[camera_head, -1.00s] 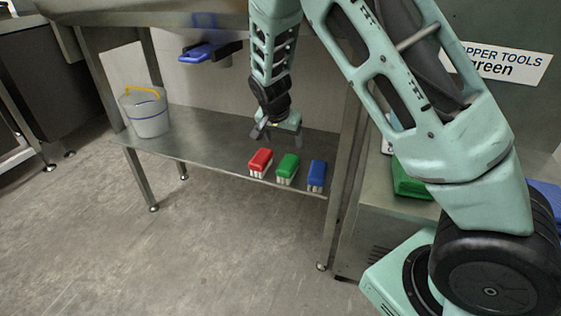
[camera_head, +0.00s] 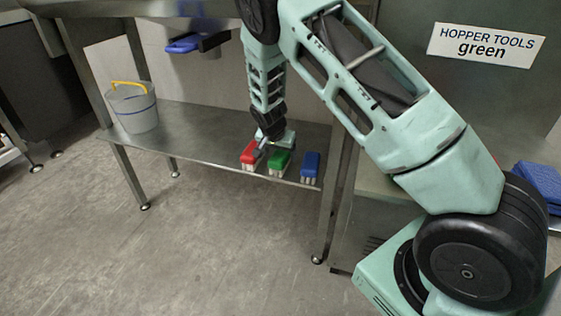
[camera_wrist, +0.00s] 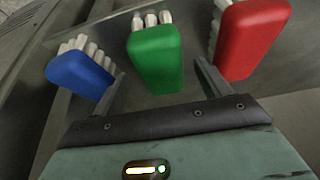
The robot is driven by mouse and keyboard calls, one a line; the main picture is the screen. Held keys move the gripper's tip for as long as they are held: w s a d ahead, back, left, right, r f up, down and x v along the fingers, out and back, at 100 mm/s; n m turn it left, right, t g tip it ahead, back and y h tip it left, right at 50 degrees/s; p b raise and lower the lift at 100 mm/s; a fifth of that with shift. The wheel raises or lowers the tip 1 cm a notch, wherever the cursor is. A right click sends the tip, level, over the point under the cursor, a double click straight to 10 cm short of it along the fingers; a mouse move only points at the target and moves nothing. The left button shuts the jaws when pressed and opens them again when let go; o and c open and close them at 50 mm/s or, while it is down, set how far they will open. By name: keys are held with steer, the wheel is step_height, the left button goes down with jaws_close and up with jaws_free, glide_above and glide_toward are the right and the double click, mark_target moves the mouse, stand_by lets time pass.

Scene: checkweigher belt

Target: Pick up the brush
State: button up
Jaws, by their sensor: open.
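Three brushes with pale bristles stand in a row on the steel shelf (camera_head: 190,128): a red brush (camera_head: 249,153), a green brush (camera_head: 279,161) and a blue brush (camera_head: 310,164). My gripper (camera_head: 269,146) is open, low over the shelf at the green brush. In the wrist view, the green brush (camera_wrist: 155,58) lies between the two fingers of my gripper (camera_wrist: 160,82). The blue brush (camera_wrist: 80,75) is outside the left finger and the red brush (camera_wrist: 250,38) outside the right one. I cannot tell whether the fingers touch the green brush.
A sign (camera_head: 486,45) reads "HOPPER TOOLS green". A clear bucket (camera_head: 133,108) with a yellow handle stands at the shelf's left end. A blue item (camera_head: 185,43) hangs above the shelf. Blue items (camera_head: 541,180) lie at the right edge. A table leg (camera_head: 334,195) stands right of the brushes.

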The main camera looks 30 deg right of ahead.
mark_target(279, 155)
steer(key=shift+b+x, duration=0.35)
steer(key=shift+x, duration=1.85)
steer(key=shift+a+f, duration=0.1)
steer(key=shift+f, duration=0.1)
steer(key=c, duration=1.1)
